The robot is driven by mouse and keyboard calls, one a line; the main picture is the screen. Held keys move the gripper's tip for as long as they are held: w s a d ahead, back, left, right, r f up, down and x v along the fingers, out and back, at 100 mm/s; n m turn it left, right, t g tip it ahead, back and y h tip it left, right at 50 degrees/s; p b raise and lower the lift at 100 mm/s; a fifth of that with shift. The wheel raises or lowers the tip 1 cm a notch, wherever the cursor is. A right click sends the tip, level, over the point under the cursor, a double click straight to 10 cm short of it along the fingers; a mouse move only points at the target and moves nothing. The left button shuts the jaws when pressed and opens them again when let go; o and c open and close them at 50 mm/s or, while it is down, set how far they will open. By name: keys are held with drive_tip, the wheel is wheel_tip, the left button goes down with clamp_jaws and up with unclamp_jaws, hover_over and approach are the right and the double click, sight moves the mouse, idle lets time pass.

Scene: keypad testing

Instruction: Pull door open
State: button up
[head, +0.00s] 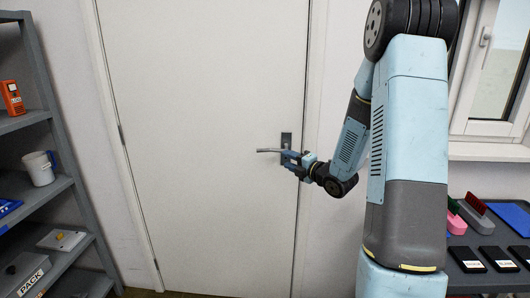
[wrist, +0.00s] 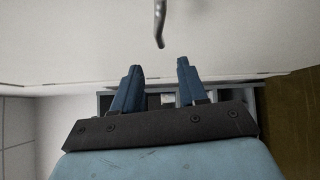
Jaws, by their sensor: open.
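The white door (head: 205,200) fills the middle of the head view and looks closed in its frame. Its metal lever handle (head: 268,150) sits on a dark plate at the door's right side and points left. My gripper (head: 291,157) is at the handle in the head view, partly covering the plate. In the wrist view the two blue fingers of my gripper (wrist: 157,75) are apart with nothing between them. The handle (wrist: 160,22) shows just beyond the fingertips, roughly in line with the gap. Hinges show on the door's left edge.
A grey shelf (head: 75,190) with a white mug (head: 40,168) and an orange device (head: 13,98) stands at the left. At the right, a dark table (head: 460,283) holds several small items below a window (head: 497,70). The floor before the door is mostly out of view.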

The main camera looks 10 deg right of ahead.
sight(266, 151)
drive_tip(key=x, duration=1.3)
drive_tip(key=shift+w+a, duration=0.15)
drive_tip(key=shift+w, duration=0.05)
drive_tip(key=shift+c, duration=0.2)
clamp_jaws()
